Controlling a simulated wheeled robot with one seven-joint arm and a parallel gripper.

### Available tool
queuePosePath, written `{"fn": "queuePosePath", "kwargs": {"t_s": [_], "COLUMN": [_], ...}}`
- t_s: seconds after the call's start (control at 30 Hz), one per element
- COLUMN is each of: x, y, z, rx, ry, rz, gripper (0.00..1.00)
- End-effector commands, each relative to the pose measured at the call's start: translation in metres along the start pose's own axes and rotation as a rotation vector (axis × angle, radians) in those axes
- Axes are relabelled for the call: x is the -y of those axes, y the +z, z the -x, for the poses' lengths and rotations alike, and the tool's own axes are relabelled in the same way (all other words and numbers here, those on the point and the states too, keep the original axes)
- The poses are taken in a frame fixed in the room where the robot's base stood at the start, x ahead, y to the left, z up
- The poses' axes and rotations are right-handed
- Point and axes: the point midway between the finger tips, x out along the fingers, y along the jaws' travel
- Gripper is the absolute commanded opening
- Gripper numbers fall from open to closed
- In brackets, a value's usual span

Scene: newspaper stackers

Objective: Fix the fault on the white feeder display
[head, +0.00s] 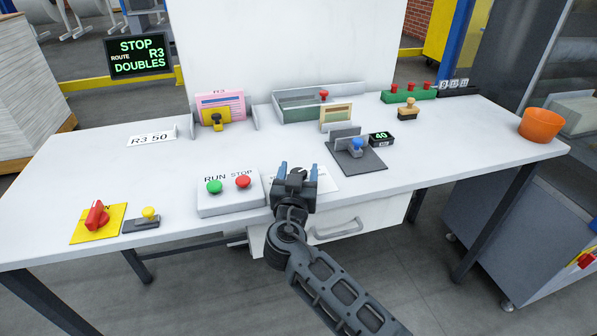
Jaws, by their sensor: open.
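A black display (140,55) at the back left reads STOP, ROUTE R3, DOUBLES in pale green letters. A small black counter (381,139) reads 40, beside a dark grey plate (357,161) with upright grey guides and a blue knob (356,144). A white box (231,203) carries a green RUN button (214,187) and a red STOP button (243,181). My gripper (298,172) is open and empty, right of the STOP button and left of the grey plate. It partly hides a white printed sheet (325,183).
On the white table (150,195) are a red rotary switch (96,214), a yellow-knobbed block (148,215), an R3 50 card (151,139), a pink sheet (233,102), a grey tray (281,111), a stamp (407,110), a green button bar (410,95) and an orange bowl (541,125).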

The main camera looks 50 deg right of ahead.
Motion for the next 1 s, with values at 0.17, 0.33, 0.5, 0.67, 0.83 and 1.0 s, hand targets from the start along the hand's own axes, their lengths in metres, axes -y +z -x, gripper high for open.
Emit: {"fn": "queuePosePath", "kwargs": {"t_s": [0.17, 0.33, 0.5, 0.67, 0.83, 1.0], "x": [0.0000, 0.0000, 0.0001, -0.0002, -0.0011, -0.0025], "y": [0.0000, 0.0000, -0.0001, 0.0005, 0.0022, 0.0034], "z": [0.0001, 0.0002, 0.0003, 0.0002, 0.0000, -0.0004], "rx": [0.000, 0.000, 0.000, 0.000, -0.001, -0.002], "ry": [0.000, 0.000, 0.000, -0.005, -0.042, -0.131], "rz": [0.000, 0.000, 0.000, -0.001, -0.002, -0.003], "gripper": [0.51, 0.35, 0.18, 0.17, 0.17, 0.16]}}
